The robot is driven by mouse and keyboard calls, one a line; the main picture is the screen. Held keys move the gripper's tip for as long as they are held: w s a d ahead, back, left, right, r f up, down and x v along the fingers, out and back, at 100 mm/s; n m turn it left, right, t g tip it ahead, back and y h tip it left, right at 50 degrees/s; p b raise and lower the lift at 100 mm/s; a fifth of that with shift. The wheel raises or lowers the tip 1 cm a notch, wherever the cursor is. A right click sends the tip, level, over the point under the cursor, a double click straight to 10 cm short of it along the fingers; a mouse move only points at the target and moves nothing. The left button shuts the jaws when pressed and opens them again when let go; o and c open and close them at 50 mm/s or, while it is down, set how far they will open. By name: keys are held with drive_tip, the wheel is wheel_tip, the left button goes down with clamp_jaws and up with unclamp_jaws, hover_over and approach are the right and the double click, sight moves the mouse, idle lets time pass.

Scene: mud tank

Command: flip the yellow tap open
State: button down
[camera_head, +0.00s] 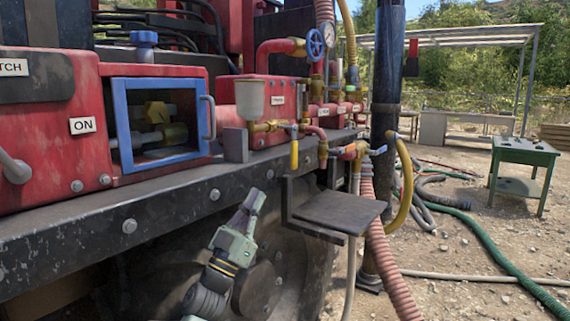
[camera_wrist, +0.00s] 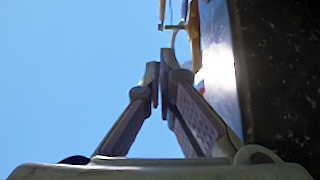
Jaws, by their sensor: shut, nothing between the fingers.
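The yellow tap handle (camera_head: 294,153) hangs straight down from the brass pipework on the red machine, near the middle of the head view. My gripper (camera_head: 252,198) is shut and empty, pointing upward in front of the black frame beam. It is below and to the left of the yellow handle in the picture, apart from it. In the wrist view my gripper's fingertips (camera_wrist: 161,70) are together with nothing between them. A yellow piece (camera_wrist: 194,25) shows beyond the tips at the top; I cannot tell for sure whether it is the tap.
The black beam (camera_head: 160,205) runs close beside my gripper. A dark step plate (camera_head: 340,210) juts out to the right. A blue-framed box (camera_head: 118,125) with a yellow valve (camera_head: 157,112) inside is at left. Hoses (camera_head: 376,250) hang at right. A green table (camera_head: 525,152) stands farther off.

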drive_tip(key=p, duration=0.4)
approach(293, 148)
wheel_tip(293, 148, up, 4)
drive_tip(key=w+d, duration=0.2)
drive_tip(key=shift+w+p, duration=0.3)
drive_tip(key=shift+w, duration=0.05)
drive_tip(key=shift+f, duration=0.1)
drive_tip(key=shift+w+d+f+b, duration=0.15)
drive_tip(key=shift+d+f+b, duration=0.1)
drive_tip(key=shift+b, duration=0.6)
drive_tip(key=shift+t+h, duration=0.3)
drive_tip(key=shift+w+b, duration=0.1)
drive_tip(key=shift+b, duration=0.35)
